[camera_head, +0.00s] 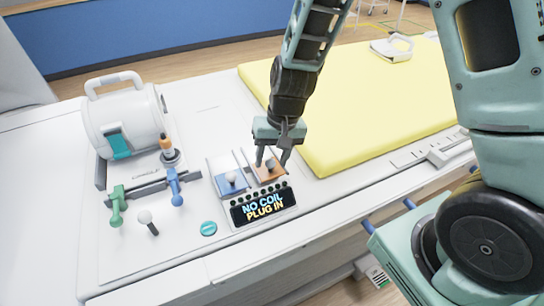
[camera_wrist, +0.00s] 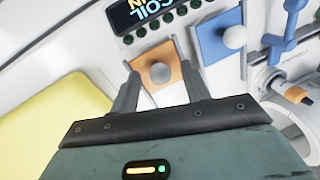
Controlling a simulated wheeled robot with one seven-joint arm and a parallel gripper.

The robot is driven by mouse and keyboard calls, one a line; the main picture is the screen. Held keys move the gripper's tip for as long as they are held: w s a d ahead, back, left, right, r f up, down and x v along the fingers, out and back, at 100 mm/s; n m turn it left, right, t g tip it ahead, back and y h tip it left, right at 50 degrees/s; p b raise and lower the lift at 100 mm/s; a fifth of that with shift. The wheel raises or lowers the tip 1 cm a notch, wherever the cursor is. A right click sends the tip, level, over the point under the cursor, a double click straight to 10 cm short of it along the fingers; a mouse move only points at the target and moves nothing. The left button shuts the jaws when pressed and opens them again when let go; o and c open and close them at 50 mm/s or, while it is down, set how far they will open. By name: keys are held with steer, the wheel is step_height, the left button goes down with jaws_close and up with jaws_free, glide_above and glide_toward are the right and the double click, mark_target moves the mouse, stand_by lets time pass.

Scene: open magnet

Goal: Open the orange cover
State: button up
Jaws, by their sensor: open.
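The orange cover (camera_head: 261,176) is a flat plate with a grey ball knob (camera_head: 270,164), beside a blue cover (camera_head: 237,188) on the white console. In the wrist view the orange cover (camera_wrist: 151,60) shows with its knob (camera_wrist: 160,73) between my fingers. My gripper (camera_head: 273,161) is over the orange cover, pointing down, with its fingers apart on either side of the knob. In the wrist view my gripper (camera_wrist: 157,85) is open. I cannot tell whether a finger touches the knob.
A display (camera_head: 263,206) reading "NO COIL PLUG IN" stands in front of the covers. Left are a white cylinder (camera_head: 125,110), a green lever (camera_head: 117,205), a blue lever (camera_head: 176,187) and a teal button (camera_head: 208,228). A yellow mat (camera_head: 350,120) lies right.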

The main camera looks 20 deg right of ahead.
steer(key=shift+f, duration=0.1)
jaws_close()
steer(key=w+p, duration=0.1)
steer(key=w, duration=0.6)
steer(key=shift+s, duration=0.1)
jaws_free()
steer(key=d+r+b, duration=0.1)
steer(key=d+r, duration=0.2)
steer(key=r, duration=1.4)
steer(key=shift+s+d+b, duration=0.15)
steer(key=shift+s+b, duration=0.2)
